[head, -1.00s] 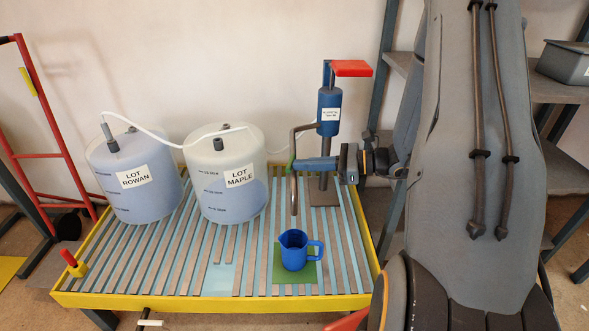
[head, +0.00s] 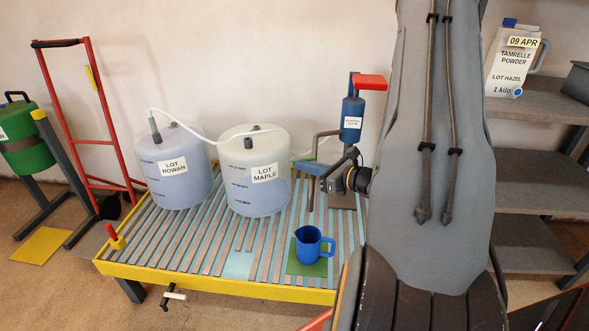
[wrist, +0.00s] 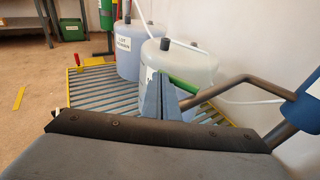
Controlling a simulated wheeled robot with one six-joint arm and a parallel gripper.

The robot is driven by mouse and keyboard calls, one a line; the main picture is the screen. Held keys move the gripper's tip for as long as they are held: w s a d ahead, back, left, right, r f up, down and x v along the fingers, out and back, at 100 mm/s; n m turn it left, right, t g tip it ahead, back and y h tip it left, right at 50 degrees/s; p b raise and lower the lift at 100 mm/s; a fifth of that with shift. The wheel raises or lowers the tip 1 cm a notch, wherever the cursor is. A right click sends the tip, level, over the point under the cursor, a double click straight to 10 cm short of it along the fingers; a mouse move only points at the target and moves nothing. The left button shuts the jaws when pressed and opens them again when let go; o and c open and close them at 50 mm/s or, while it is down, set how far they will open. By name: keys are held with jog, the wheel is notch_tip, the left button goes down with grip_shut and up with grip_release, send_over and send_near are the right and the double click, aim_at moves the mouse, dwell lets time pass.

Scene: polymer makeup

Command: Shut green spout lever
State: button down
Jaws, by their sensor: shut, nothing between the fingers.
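The green spout lever (wrist: 180,85) shows in the wrist view as a short green bar just beyond and right of my fingertips. In the head view only a sliver of green (head: 307,157) shows by the spout, mostly hidden. The brown spout pipe (head: 311,192) bends down from the blue pump (head: 352,118), above the table. My gripper (head: 310,168) is shut and empty, its blue fingers close to the lever and pipe. In the wrist view my gripper (wrist: 161,92) overlaps the lever's near end; I cannot tell whether they touch.
A blue jug (head: 309,247) stands on a green mat (head: 297,268) below the spout. Two translucent drums, Lot Rowan (head: 175,185) and Lot Maple (head: 253,190), stand on the slatted table (head: 215,286) to the left. A red pump handle (head: 369,82) juts out above.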

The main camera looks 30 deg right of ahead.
jog(key=shift+w+a, duration=0.3)
jog(key=shift+w, duration=0.4)
jog(key=s+a+r, duration=0.1)
jog(key=s+a, duration=0.1)
jog(key=s, duration=0.4)
jog(key=s+a+r+p, duration=0.1)
jog(key=s+a, duration=0.2)
jog(key=s, duration=0.3)
jog(key=shift+s+a+r, duration=0.2)
jog(key=shift+s+r, duration=0.1)
jog(key=shift+r, duration=0.05)
